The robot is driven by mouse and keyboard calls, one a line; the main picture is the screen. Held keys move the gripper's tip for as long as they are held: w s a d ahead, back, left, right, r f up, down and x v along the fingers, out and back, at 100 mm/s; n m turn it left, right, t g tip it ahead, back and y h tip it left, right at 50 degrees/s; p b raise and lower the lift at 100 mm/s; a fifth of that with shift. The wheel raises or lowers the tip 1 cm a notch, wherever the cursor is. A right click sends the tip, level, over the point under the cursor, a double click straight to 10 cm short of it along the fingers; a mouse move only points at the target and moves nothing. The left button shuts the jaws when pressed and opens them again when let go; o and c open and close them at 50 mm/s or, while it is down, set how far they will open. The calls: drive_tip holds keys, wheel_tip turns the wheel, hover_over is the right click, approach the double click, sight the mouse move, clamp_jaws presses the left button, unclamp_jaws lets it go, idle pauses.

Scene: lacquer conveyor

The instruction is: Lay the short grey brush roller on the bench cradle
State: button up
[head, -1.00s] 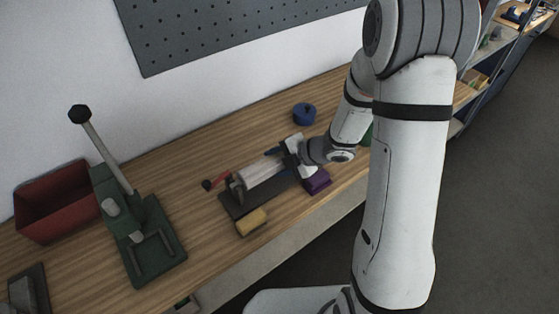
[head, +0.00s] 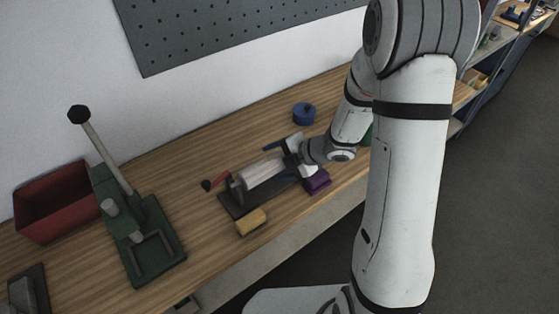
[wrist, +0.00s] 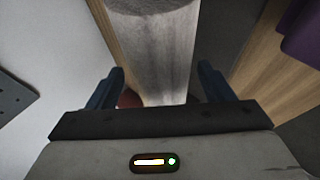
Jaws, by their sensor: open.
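The short grey brush roller (head: 262,172) lies lengthwise on the dark bench cradle (head: 238,208), its far-left end by an upright support. In the wrist view the roller (wrist: 155,45) runs between the two blue fingers, with a gap on each side. My gripper (head: 284,160) is open at the roller's right end, its fingers on either side and not closed on it. The cradle's dark base (wrist: 222,35) also shows beside the roller in the wrist view. How the roller's right end is seated is hidden by my gripper.
A yellow block (head: 251,222) and a purple block (head: 316,181) sit close to the cradle. A blue round object (head: 304,113) is behind. A green press (head: 139,234) and red bin (head: 62,202) stand left.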

drive_tip(key=v, duration=0.7)
drive_tip(key=shift+s+d+r, duration=0.15)
drive_tip(key=shift+d+r, duration=0.1)
drive_tip(key=shift+d, duration=0.05)
idle(0.4)
drive_tip(key=w+d+r+m+t+h, duration=0.5)
drive_tip(key=d+r+m+h, duration=0.1)
drive_tip(key=d+r+m, duration=0.15)
drive_tip(key=s+d+r+m+h, duration=0.5)
drive_tip(key=s+r+m, duration=0.1)
drive_tip(key=m, duration=0.4)
drive_tip(key=s+a+m+g+y, duration=0.1)
drive_tip(key=s+a+m+g, duration=0.1)
drive_tip(key=s, duration=0.6)
drive_tip(key=s+a+r+m+g+y, duration=0.1)
drive_tip(key=s+a+m+g, duration=0.2)
drive_tip(key=s+m, duration=0.4)
drive_tip(key=shift+s+a+g, duration=0.15)
drive_tip(key=shift+s+g, duration=0.25)
drive_tip(key=shift+s, duration=0.35)
